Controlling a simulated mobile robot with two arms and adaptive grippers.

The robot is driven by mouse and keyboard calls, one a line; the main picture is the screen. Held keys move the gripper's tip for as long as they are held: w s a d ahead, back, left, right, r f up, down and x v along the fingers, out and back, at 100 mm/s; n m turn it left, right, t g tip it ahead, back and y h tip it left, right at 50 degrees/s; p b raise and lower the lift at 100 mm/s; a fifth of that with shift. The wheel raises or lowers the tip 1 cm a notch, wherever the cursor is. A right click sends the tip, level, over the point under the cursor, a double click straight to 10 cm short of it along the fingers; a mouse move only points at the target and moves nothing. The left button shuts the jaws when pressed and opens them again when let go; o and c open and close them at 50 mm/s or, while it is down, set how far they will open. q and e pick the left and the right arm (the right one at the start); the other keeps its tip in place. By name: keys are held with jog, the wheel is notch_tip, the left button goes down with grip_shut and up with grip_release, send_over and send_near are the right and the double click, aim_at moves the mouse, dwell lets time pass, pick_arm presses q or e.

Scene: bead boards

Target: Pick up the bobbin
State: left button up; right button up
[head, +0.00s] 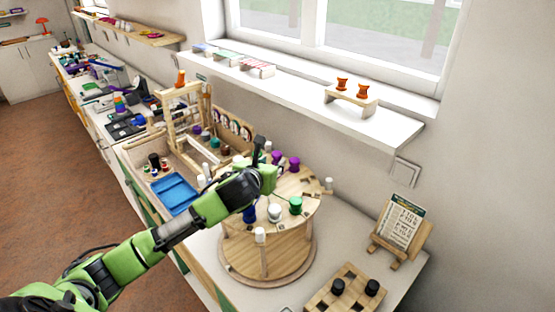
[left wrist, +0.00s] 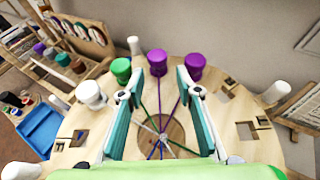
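Several bobbins stand around the rim of a round wooden stand (head: 265,266). Two purple bobbins (head: 294,163) (left wrist: 157,62) are at its far side, the second one to the right in the left wrist view (left wrist: 195,66). A green bobbin (left wrist: 121,69) and a white one (left wrist: 90,93) are left of them there. Nearer in the head view are a green bobbin (head: 295,205), a white one (head: 274,212) and a partly hidden blue one. My left gripper (left wrist: 158,80) is open and empty above the stand, its fingers pointing toward the purple bobbins. My right gripper is not in view.
Coloured threads cross the stand's centre hole (left wrist: 160,138). White pegs rise at its rim. Orange bobbins (head: 342,84) sit on a small bench on the window shelf. A board with black bobbins (head: 345,291) and a card on an easel (head: 400,222) are at right. A blue tray (head: 173,194) is left.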

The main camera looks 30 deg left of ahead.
aim_at(276, 159)
pick_arm(q)
jog(key=shift+w, duration=0.2)
jog(key=p+x, duration=0.2)
jog(key=x, duration=0.2)
jog(key=shift+a+f, duration=0.2)
jog(key=shift+f, duration=0.05)
jog(key=shift+w+f, duration=0.15)
jog(key=shift+w, duration=0.25)
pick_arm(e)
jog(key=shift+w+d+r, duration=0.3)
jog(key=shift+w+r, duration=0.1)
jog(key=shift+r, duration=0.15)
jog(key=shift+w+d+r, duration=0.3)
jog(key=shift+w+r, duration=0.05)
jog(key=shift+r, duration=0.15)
pick_arm(q)
jog(key=shift+s, duration=0.1)
jog(key=c, duration=0.9)
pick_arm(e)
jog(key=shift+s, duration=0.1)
